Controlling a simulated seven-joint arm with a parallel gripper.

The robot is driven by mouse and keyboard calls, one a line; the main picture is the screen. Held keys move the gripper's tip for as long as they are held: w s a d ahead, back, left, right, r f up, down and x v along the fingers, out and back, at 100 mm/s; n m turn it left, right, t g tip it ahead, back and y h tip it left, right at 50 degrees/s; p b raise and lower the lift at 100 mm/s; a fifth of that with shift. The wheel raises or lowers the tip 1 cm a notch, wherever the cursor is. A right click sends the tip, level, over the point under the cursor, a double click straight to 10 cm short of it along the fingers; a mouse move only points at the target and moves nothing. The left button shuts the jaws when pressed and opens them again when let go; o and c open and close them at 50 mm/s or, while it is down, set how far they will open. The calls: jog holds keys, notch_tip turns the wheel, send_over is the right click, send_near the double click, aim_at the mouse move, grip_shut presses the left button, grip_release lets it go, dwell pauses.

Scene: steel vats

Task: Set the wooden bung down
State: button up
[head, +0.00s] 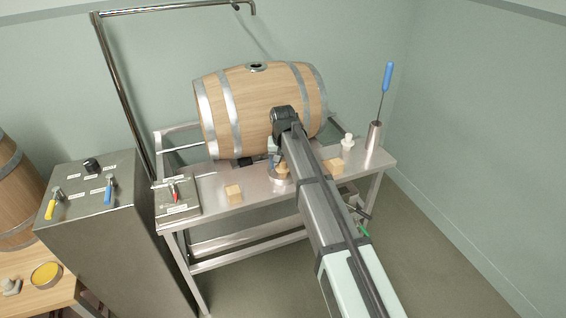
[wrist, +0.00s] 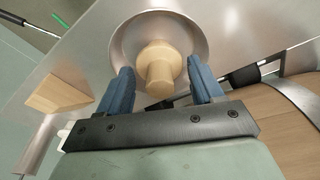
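The wooden bung (wrist: 158,66) is a pale stepped plug. It sits in a round steel dish (wrist: 195,38) on the steel bench, and it also shows in the head view (head: 283,168), partly hidden by my arm. My gripper (wrist: 160,72) has blue fingers, which stand apart on either side of the bung in the wrist view. Clear gaps show between each finger and the bung, so it is open and empty. In the head view my gripper (head: 273,146) points down just above the dish (head: 279,181).
A barrel (head: 260,105) with an open top hole (head: 256,67) lies behind the dish. Wooden blocks stand left (head: 233,193) and right (head: 334,166) of it. A steel cup (head: 374,136) with a blue-handled rod (head: 387,77) is at the right end.

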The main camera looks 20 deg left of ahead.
aim_at(283, 171)
jog(key=shift+o, duration=1.2)
jog(key=shift+r, duration=0.1)
notch_tip(283, 171, up, 12)
jog(key=s, duration=0.1)
jog(key=shift+s+d, duration=0.35)
